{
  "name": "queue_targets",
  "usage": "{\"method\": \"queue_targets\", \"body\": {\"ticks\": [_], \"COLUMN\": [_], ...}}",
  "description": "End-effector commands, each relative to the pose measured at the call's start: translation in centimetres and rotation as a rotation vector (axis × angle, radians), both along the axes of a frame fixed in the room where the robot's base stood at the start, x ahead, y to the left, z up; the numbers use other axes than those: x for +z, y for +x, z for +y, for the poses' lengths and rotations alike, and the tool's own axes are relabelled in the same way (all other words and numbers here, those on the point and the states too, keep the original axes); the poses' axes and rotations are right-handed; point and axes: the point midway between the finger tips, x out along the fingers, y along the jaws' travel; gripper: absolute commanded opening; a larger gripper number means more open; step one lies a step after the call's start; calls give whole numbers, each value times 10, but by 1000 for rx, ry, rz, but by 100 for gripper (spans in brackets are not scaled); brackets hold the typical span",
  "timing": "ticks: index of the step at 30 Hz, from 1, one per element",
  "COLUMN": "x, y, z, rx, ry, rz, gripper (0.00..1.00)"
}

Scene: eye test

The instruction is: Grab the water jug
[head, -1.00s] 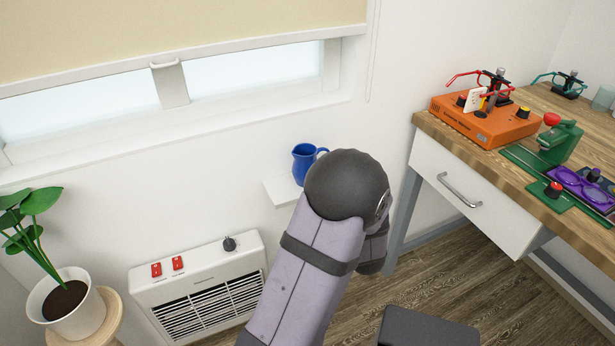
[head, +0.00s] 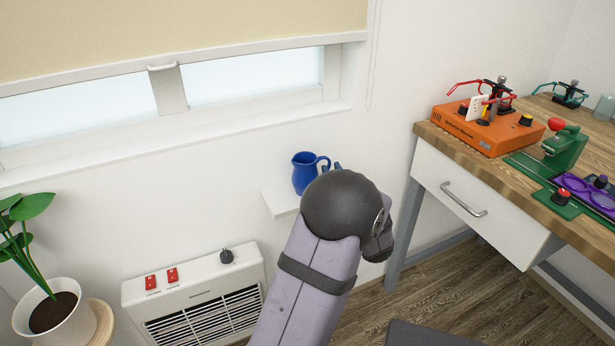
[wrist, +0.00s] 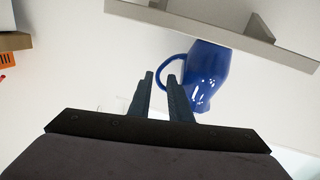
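The water jug is a blue pitcher (head: 305,174) with a loop handle on its right, upright on a small white wall shelf (head: 278,203) below the window. In the wrist view the jug (wrist: 207,72) appears upside down beneath the shelf (wrist: 215,32). My gripper (wrist: 160,76) is open, with a gap between its two dark fingers. The outer bend of the handle shows between the fingertips, and one finger covers part of it. I cannot tell whether they touch. In the head view my arm hides most of the gripper; the fingertips show just right of the jug.
A wooden workbench (head: 440,140) with a white drawer stands at right, holding an orange box (head: 487,127) and a green press (head: 566,147). A white heater (head: 195,292) is below the shelf at left. A potted plant (head: 55,310) stands far left. The window is above the shelf.

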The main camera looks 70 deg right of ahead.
Motion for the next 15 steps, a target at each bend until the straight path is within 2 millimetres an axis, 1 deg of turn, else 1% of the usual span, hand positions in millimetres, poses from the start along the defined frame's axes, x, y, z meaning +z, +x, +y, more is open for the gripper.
{"method": "queue_targets", "body": {"ticks": [9, 15], "x": [1, 1], "y": [21, 26], "z": [-32, -39], "rx": [2, 1], "ry": [0, 0], "rz": [1, 0], "gripper": [18, 18]}}
